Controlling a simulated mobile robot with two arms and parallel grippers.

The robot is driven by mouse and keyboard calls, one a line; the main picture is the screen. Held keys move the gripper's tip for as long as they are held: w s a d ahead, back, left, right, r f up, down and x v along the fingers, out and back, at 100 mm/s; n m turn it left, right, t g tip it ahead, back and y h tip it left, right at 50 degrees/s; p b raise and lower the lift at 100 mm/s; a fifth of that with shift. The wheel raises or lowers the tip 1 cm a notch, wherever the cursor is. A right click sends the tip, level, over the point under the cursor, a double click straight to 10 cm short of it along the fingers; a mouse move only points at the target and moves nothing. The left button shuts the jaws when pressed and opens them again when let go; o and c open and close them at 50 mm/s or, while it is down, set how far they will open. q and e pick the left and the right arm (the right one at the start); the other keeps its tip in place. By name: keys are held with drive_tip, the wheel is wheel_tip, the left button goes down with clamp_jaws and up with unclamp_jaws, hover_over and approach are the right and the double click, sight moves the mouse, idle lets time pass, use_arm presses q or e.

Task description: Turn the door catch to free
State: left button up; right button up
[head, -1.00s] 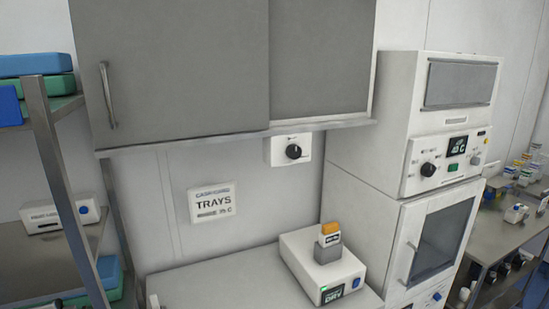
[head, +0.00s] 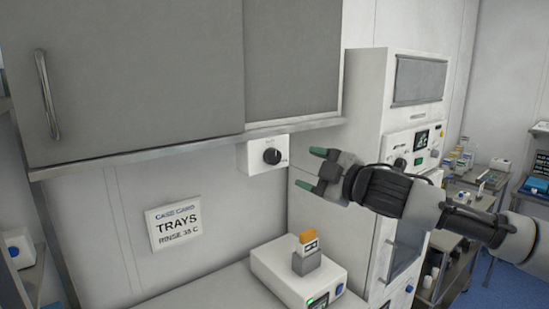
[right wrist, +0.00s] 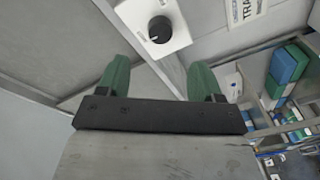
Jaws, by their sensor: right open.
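The door catch looks to be the black round knob (head: 271,156) on a small white box (head: 252,158) under the wall cabinet's lower edge. A pale pointer mark shows on the knob in the right wrist view (right wrist: 160,29), but its setting is too small to read. My right gripper (head: 312,169) is open and empty, to the right of the knob and apart from it. In the right wrist view its green fingers (right wrist: 160,80) stand apart, with the knob beyond them. My left gripper is in neither view.
The grey sliding-door cabinet (head: 130,75) hangs above the knob. A TRAYS card (head: 174,222) is on the wall below. A white device (head: 268,275) with an orange-topped block (head: 307,252) stands on the counter. A tall white unit (head: 370,135) stands behind my right arm.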

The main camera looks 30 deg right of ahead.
sight(277, 158)
drive_tip(key=w+p, duration=0.1)
drive_tip(key=w, duration=0.2)
drive_tip(key=w+a+p, duration=0.1)
drive_tip(key=w, duration=0.1)
drive_tip(key=w+a+p, duration=0.1)
drive_tip(key=w, duration=0.2)
drive_tip(key=shift+w+r+p, duration=0.1)
drive_tip(key=shift+w+p, duration=0.2)
drive_tip(key=shift+w, duration=0.35)
drive_tip(key=c, duration=0.9)
